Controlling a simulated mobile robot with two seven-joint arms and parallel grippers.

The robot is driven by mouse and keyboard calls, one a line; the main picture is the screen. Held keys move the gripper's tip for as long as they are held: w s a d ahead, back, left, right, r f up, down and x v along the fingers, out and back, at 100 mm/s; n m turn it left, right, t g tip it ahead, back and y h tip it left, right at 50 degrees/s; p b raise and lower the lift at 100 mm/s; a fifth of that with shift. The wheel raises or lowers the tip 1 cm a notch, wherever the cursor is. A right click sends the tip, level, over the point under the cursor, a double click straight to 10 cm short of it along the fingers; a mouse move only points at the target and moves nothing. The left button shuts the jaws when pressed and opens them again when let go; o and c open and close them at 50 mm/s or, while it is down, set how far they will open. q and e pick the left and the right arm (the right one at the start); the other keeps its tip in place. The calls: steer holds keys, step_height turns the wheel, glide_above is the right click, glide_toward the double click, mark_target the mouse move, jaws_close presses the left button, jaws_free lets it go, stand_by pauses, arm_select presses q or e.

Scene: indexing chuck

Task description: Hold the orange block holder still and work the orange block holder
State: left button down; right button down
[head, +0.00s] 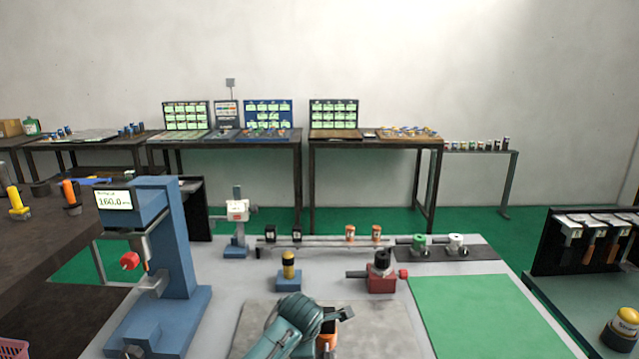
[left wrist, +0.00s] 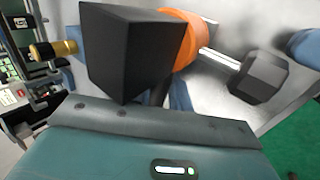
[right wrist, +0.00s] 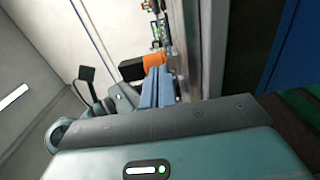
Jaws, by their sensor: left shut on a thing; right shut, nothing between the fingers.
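The orange block holder shows in the left wrist view as an orange round part (left wrist: 180,38) with a large black block (left wrist: 130,50) in front and a black faceted knob (left wrist: 258,78) to the right. In the right wrist view it is an orange and black piece (right wrist: 133,68). My left gripper (left wrist: 178,95) is shut on it; the black block hides most of the fingers. In the head view my left arm covers much of it at the bottom centre.
A tall blue stand with a display (head: 180,260) rises on the left. A blue block with a gold knob (head: 288,270) and a red fixture (head: 381,275) stand behind my arm. The green mat (head: 490,315) on the right is clear.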

steer(key=s, duration=0.5)
steer(key=shift+s+d, duration=0.15)
steer(key=shift+w+r, duration=0.35)
steer(key=shift+w, duration=0.65)
steer(key=shift+w+r, duration=0.4)
steer(key=shift+w, duration=0.6)
steer(key=shift+w+r, duration=0.35)
steer(key=shift+w, duration=0.65)
steer(key=shift+a, duration=0.4)
steer(key=shift+f, duration=0.3)
steer(key=shift+s+a+f, duration=0.1)
steer(key=shift+f, duration=0.35)
